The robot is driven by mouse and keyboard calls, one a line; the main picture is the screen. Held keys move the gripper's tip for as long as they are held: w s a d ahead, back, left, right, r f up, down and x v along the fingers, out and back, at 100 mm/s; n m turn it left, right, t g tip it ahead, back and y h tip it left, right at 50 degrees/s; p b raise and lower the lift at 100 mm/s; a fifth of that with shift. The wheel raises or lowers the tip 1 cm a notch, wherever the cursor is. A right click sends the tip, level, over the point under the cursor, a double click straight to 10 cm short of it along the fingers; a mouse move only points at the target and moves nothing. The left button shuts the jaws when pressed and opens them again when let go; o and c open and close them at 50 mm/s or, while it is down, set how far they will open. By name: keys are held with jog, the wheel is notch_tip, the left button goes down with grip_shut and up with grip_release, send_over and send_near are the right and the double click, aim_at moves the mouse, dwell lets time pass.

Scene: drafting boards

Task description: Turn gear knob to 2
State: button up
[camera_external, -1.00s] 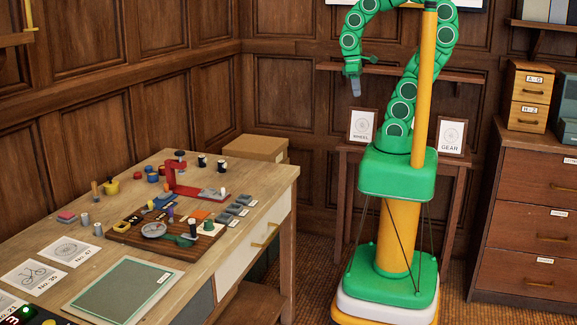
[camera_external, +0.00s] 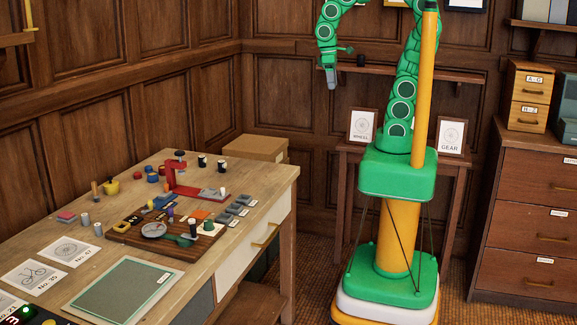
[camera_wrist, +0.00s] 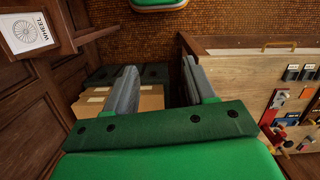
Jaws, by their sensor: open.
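I cannot make out a gear knob for certain. A dark panel (camera_external: 30,310) with a lit green button (camera_external: 25,311) is cut off at the lower left corner of the external view. My gripper (camera_external: 331,80) hangs pointing down in the air, right of the workbench (camera_external: 270,190) and well above it. In the wrist view my gripper (camera_wrist: 162,85) shows two grey fingers spread apart, with nothing between them.
The workbench holds a red clamp-like tool (camera_external: 180,180), a dark wooden board (camera_external: 150,243) with small parts, and a green mat (camera_external: 122,290). A cardboard box (camera_external: 255,147) stands behind it. Framed WHEEL (camera_external: 361,125) and GEAR (camera_external: 452,136) cards stand behind my column.

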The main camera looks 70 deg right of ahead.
jog(key=w+a+r+n, duration=0.1)
jog(key=w+a+n, duration=0.3)
jog(key=w+a, duration=1.8)
jog(key=w+a+f+n+t, duration=0.15)
jog(key=w+a, duration=0.35)
jog(key=a, duration=0.5)
jog(key=n, duration=0.7)
send_over(208, 220)
jog(key=shift+m, duration=0.25)
notch_tip(208, 220, down, 18)
jog(key=shift+w+d+f, duration=0.1)
jog(key=shift+w, duration=0.05)
jog(key=shift+s+a+f, duration=0.25)
jog(key=shift+f, duration=3.85)
